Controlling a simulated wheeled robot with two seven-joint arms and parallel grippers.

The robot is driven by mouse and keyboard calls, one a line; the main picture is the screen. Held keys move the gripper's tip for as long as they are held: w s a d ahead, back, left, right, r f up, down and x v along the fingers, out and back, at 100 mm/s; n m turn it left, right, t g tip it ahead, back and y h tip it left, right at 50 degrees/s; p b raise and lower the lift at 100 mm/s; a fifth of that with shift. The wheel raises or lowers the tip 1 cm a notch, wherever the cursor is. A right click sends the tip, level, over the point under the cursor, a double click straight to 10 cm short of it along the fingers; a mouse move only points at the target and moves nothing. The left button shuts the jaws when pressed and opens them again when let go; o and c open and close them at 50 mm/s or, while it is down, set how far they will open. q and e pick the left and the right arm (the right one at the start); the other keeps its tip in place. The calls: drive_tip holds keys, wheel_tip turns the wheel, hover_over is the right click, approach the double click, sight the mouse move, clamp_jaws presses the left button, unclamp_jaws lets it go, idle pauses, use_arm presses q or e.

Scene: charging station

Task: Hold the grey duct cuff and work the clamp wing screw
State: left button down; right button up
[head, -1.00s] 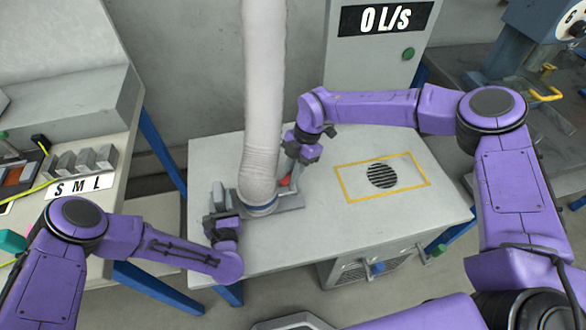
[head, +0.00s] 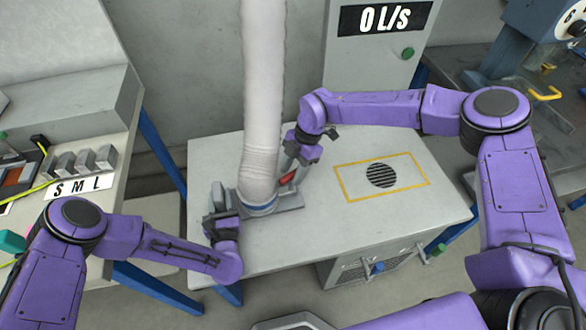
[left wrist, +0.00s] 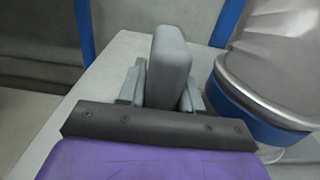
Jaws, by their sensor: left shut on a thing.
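The pale duct (head: 262,110) hangs down to the table and ends in a blue band (head: 260,209) at a grey base. The blue band also shows in the left wrist view (left wrist: 255,122). My left gripper (head: 219,195) is left of the duct end. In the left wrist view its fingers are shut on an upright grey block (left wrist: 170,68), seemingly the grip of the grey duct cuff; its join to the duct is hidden. A red part (head: 288,177), seemingly the clamp wing screw, is right of the duct. My right gripper (head: 290,165) is at it; its fingertips are too small to read.
The white table (head: 330,240) has a yellow-framed vent grille (head: 382,176) on the right. A cabinet (head: 375,65) with a "0 L/s" display stands behind. A side bench with grey blocks (head: 85,160) and an S M L label is at the left.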

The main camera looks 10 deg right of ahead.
use_arm(q)
drive_tip(key=c, duration=0.7)
unclamp_jaws()
use_arm(e)
drive_tip(key=v, duration=1.2)
